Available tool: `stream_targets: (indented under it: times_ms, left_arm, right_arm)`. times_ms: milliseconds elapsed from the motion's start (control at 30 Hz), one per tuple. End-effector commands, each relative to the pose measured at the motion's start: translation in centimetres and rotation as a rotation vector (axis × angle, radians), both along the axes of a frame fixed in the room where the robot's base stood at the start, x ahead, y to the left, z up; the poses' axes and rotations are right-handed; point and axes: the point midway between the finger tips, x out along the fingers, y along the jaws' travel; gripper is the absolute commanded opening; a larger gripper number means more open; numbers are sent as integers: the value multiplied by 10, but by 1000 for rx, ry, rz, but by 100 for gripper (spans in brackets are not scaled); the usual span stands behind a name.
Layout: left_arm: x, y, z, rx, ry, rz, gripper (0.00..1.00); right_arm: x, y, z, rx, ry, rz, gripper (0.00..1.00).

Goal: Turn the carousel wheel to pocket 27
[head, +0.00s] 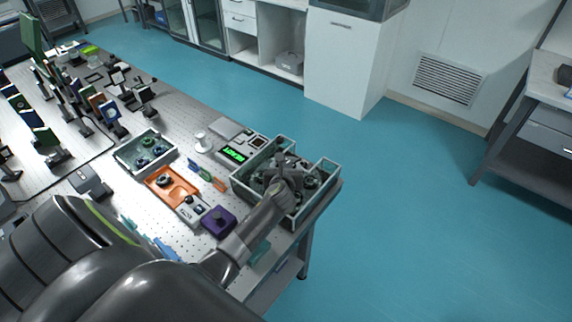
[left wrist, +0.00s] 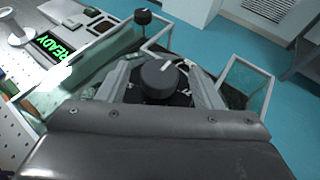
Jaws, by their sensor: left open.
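The carousel (head: 313,180) sits in a clear-walled, pale-framed housing at the near right corner of the optical table, with dark round parts inside. My left gripper (head: 280,175) is over it and hides its middle. In the left wrist view, a black round knob (left wrist: 158,80) with a white mark on top stands between the fingers of my left gripper (left wrist: 160,68). The fingers are open, one on each side of the knob; I cannot tell whether they touch it. Pocket numbers are not readable. My right gripper is not in view.
A device with a green display (head: 234,154) stands left of the housing; the display reads READY in the left wrist view (left wrist: 58,48). A smaller black knob (left wrist: 142,17) rises beyond the gripper. An orange tray (head: 172,188) and a purple box (head: 218,222) lie nearby.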

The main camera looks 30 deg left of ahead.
Motion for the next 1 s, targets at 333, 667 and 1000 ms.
stream_targets:
  times_ms: [333, 667, 1000]
  left_arm:
    - [16, 9, -8, 0, 0, 0, 59]
    - [16, 9, -8, 0, 0, 0, 49]
    - [16, 9, -8, 0, 0, 0, 4]
  right_arm:
    - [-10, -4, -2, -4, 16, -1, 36]
    - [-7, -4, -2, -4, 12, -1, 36]
    - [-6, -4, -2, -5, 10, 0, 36]
